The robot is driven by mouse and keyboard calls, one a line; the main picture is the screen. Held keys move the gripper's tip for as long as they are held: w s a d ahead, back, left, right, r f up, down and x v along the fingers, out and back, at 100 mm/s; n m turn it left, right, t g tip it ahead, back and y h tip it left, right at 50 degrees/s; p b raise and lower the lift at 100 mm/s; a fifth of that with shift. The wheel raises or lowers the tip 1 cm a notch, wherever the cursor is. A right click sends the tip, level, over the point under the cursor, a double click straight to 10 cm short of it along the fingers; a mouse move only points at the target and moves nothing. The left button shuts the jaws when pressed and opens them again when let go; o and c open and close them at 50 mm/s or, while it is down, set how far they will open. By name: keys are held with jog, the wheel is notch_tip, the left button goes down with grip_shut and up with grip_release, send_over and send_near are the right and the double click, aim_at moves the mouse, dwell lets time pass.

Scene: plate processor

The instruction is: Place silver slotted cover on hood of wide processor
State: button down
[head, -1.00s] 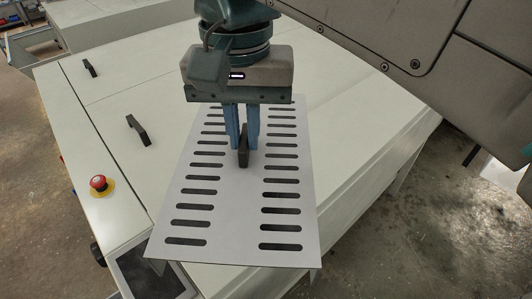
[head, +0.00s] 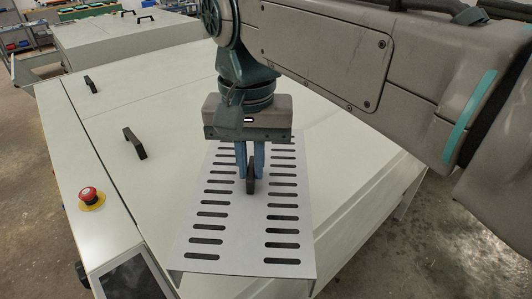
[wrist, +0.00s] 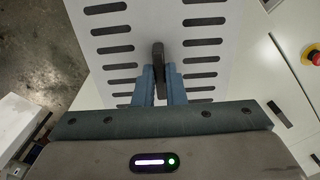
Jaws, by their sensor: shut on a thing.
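The silver slotted cover (head: 246,245) is a pale plate with two rows of dark slots, a black handle in its middle and bent-down edges. My gripper (head: 250,182) is shut on the black handle, with its blue fingers on either side of it. In the wrist view the fingers (wrist: 161,88) close on the handle above the slotted plate (wrist: 110,65). The cover is over the near right part of the wide white processor (head: 180,100). Its near end hangs past the processor's near side. I cannot tell whether it touches the hood.
A red emergency button (head: 88,194) and a dark screen (head: 128,280) sit at the processor's left front. Black handles (head: 134,143) stand on its top at the left. Another white machine (head: 130,35) stands behind. Open floor (head: 465,245) lies to the right.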

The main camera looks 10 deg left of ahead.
jog(key=w+f, duration=0.1)
jog(key=w, duration=0.1)
jog(key=w+f, duration=0.1)
jog(key=w, duration=0.1)
jog(key=w+f+p, duration=0.1)
jog(key=w+f, duration=0.1)
jog(key=w, duration=0.1)
jog(key=shift+a, duration=0.15)
jog(key=shift+w+f+p, duration=0.1)
jog(key=shift+f+p, duration=0.25)
jog(key=shift+f, duration=1.75)
jog(key=shift+f, duration=0.2)
jog(key=c, duration=1.5)
grip_release()
jog(key=shift+r, duration=0.1)
notch_tip(320, 180, up, 12)
jog(key=shift+r, duration=0.1)
